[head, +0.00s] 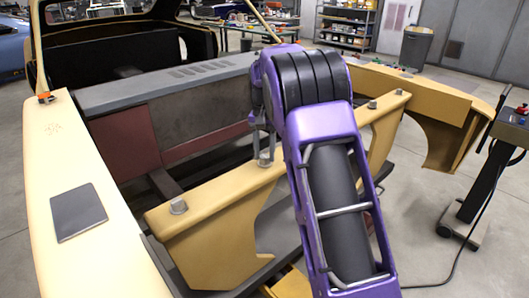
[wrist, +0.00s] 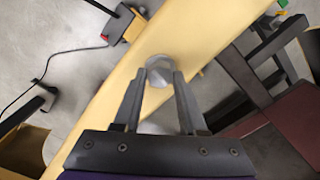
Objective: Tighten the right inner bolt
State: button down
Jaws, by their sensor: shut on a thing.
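A tan beam (head: 225,195) of the car shell carries several grey bolts along its top. My gripper (head: 263,148) reaches down onto a bolt (head: 265,160) near the middle of this beam. In the wrist view my gripper (wrist: 160,76) has its two fingers closed on either side of the faceted bolt head (wrist: 158,62), at the fingertips. Another bolt (head: 178,205) stands at the beam's left end. Two more bolts show to the right of my arm, one nearer (head: 372,103) and one farther right (head: 399,92). My purple arm hides the beam between.
A dark flat panel (head: 78,212) lies on the left tan fender. A wheeled stand (head: 470,195) with a cable is at the right. A grey ledge (head: 170,85) crosses behind the beam. Shelves (head: 345,22) and a bin (head: 415,47) stand far back.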

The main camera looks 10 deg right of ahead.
jog(key=m, duration=0.4)
jog(key=shift+w+r+m, duration=0.15)
jog(key=shift+r+m, duration=0.15)
jog(key=m, duration=0.3)
jog(key=shift+m, duration=0.4)
jog(key=m, duration=0.4)
jog(key=shift+m, duration=2)
jog(key=c, duration=0.7)
grip_release()
jog(key=shift+o, duration=1.3)
jog(key=shift+f, duration=0.15)
